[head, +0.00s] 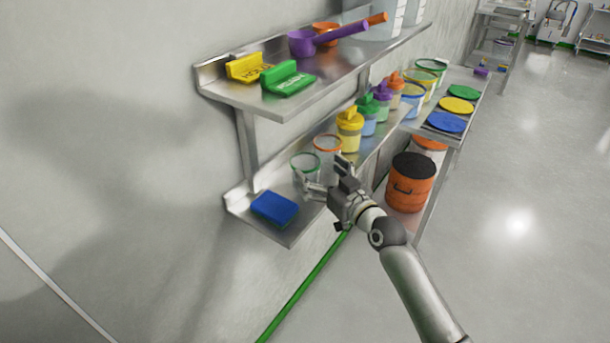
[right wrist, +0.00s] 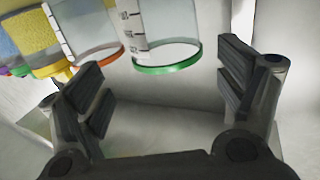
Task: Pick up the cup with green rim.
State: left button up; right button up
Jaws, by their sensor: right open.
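The cup with green rim (head: 304,166) is a clear cup standing on the lower wall shelf, behind the blue block and left of a clear cup with an orange rim (head: 327,146). In the right wrist view the green-rimmed cup (right wrist: 167,45) shows beyond the fingers, with the orange-rimmed cup (right wrist: 92,35) beside it. My right gripper (head: 325,176) is open and empty, close in front of the cup. In the right wrist view the gripper (right wrist: 165,90) has its fingers wide apart, and no contact with the cup is visible. My left gripper is not in view.
A blue block (head: 274,208) lies at the shelf's near end. Yellow-lidded (head: 349,130) and other coloured containers stand farther along the lower shelf (head: 286,236). An orange drum (head: 410,185) stands below right.

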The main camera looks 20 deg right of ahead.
aim_at(298, 156)
jog(key=shift+a+f+p+x, duration=0.15)
jog(key=shift+p+x, duration=0.15)
jog(key=shift+x, duration=1.1)
jog(key=shift+a+f+p+x, duration=0.15)
jog(key=shift+p+x, duration=0.1)
jog(key=shift+x, duration=1.15)
jog(key=shift+s, duration=0.15)
jog(key=shift+r, duration=0.1)
jog(key=shift+c, duration=0.3)
jog(key=c, duration=1)
